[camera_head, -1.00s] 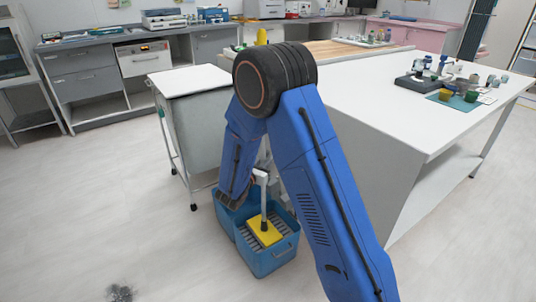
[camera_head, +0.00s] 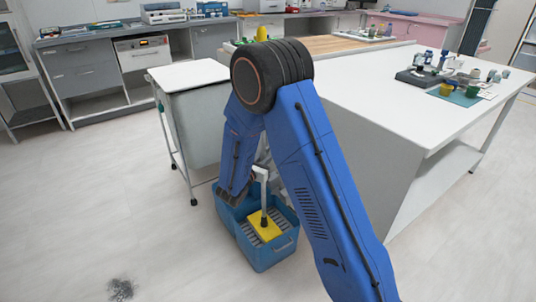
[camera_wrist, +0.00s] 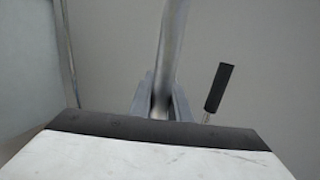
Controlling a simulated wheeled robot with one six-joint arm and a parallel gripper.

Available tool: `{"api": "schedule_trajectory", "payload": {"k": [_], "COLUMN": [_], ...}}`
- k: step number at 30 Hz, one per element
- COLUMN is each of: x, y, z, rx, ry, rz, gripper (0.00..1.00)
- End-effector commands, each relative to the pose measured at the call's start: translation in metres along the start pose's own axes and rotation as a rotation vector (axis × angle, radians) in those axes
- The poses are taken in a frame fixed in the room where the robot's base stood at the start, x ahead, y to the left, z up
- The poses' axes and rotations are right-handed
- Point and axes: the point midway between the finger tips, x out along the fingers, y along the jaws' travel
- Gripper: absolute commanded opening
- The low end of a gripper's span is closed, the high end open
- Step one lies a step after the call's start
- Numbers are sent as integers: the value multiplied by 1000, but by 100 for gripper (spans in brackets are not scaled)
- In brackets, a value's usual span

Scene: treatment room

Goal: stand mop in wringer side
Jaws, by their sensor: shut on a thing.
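A blue bucket (camera_head: 262,259) stands on the floor at the lower middle of the head view, with grey slats across its front part. A yellow mop head (camera_head: 265,227) rests on or just over these slats; contact cannot be told. A pale pole (camera_head: 263,197) rises nearly upright from its black socket. In the wrist view, the grey mop pole (camera_wrist: 170,45) runs up between the fingers of my gripper (camera_wrist: 161,106), which is shut on it. My arm hides the gripper's grasp and part of the bucket's rear in the head view.
A white table (camera_head: 375,85) stands close right of the bucket, and a white-topped cart (camera_head: 187,77) behind left. A black-gripped rod (camera_wrist: 218,88) shows right of the gripper in the wrist view. A dark floor patch (camera_head: 121,289) lies front left; the floor around it is clear.

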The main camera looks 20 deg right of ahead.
Motion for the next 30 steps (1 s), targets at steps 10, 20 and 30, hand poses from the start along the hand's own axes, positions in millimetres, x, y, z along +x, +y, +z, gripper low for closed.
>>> {"api": "schedule_trajectory", "payload": {"k": [10, 20, 30], "x": [0, 0, -21], "y": [0, 0, 1], "z": [-5, -6, -6], "rx": [0, 0, -2], "ry": [-1, 0, 1], "rz": [0, 0, 3], "gripper": [0, 38, 38]}}
